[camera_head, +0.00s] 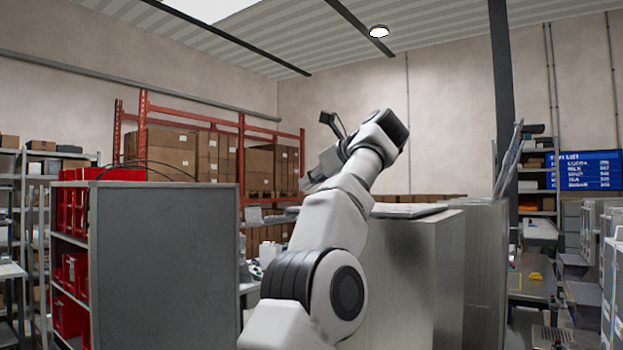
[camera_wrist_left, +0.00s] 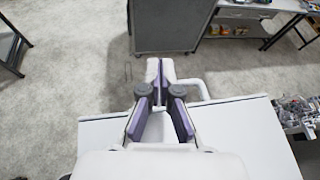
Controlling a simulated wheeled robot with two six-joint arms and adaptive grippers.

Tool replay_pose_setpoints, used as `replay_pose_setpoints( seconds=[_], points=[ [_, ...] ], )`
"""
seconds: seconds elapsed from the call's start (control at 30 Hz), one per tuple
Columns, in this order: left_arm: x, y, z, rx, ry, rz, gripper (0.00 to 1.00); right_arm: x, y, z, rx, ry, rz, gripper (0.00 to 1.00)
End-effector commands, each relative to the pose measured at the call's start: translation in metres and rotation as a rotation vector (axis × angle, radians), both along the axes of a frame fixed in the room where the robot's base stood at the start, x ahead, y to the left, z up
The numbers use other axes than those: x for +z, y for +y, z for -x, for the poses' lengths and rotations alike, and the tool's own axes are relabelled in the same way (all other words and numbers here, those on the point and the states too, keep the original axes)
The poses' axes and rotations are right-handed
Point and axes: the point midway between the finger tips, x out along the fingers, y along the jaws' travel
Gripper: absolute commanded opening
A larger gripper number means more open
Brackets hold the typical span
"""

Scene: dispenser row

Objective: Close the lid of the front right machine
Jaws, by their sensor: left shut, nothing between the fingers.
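Two grey metal machine housings stand right of centre in the head view, a nearer one (camera_head: 400,275) and another (camera_head: 486,250) just right of it. A flat grey lid (camera_head: 400,210) lies on top of the nearer one. A thin panel (camera_head: 508,165) stands steeply tilted above the right one, like a raised lid seen edge-on. My left gripper (camera_head: 312,178) is up left of the housings, partly hidden by its wrist. In the wrist view my left gripper (camera_wrist_left: 160,66) is shut and empty, above a white panel (camera_wrist_left: 245,130) with a white bar (camera_wrist_left: 200,86). Which machine this panel belongs to is unclear.
A grey cabinet with red bins (camera_head: 160,270) stands at the left. Red racking with cartons (camera_head: 175,150) is behind. A bench with a yellow item (camera_head: 535,277) and white equipment (camera_head: 612,285) are at the right. Open floor (camera_wrist_left: 70,80) shows in the wrist view.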

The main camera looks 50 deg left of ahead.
Motion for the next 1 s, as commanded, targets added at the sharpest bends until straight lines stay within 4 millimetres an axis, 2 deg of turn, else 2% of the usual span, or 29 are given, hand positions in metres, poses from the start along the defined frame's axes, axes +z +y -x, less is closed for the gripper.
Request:
replay_pose_setpoints(
  seconds=[0.5, 1.0],
  points=[
    [-0.026, 0.005, 0.001, 0.0, 0.002, 0.001, 0.0, -0.015, 0.0, 0.0, 0.0, 0.0, 0.0, 0.0],
    [-0.034, 0.006, 0.002, 0.001, 0.001, 0.0, 0.0, -0.019, 0.0, 0.0, 0.0, 0.0, 0.0, 0.0]
  ],
)
